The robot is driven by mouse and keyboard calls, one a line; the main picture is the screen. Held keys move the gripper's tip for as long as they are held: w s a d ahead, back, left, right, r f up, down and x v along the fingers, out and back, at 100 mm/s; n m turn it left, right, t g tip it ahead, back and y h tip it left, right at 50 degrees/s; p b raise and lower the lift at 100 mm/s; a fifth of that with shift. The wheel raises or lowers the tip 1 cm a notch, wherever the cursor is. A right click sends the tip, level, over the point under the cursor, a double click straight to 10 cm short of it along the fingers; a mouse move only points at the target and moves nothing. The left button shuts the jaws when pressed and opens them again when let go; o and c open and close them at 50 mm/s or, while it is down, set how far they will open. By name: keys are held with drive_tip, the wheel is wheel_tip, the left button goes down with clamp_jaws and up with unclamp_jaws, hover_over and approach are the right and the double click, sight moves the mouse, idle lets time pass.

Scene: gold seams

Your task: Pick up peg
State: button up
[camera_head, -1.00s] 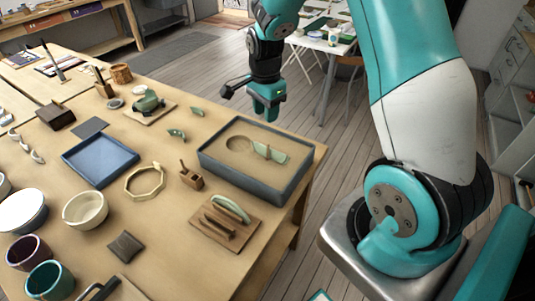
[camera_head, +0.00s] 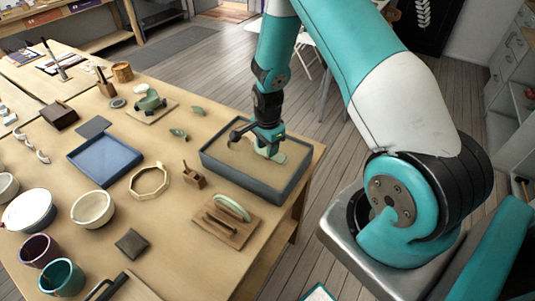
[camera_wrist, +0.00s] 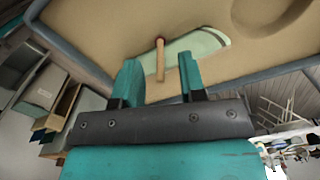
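A thin tan peg (camera_wrist: 160,62) shows in the wrist view beside a pale green shard (camera_wrist: 200,42) in the sand of a tray. My gripper (camera_wrist: 158,68) is open, with the peg in line between its two teal fingers and a gap on each side. In the head view my gripper (camera_head: 267,150) points down over the sand tray and covers the peg. Part of the green shard (camera_head: 278,158) shows beside the fingers. I cannot tell how far the fingertips are from the sand.
The grey-walled tray (camera_head: 245,183) sits at the table's right edge and its walls surround my gripper.

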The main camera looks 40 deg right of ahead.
clamp_jaws()
drive_tip(key=shift+r, duration=0.1)
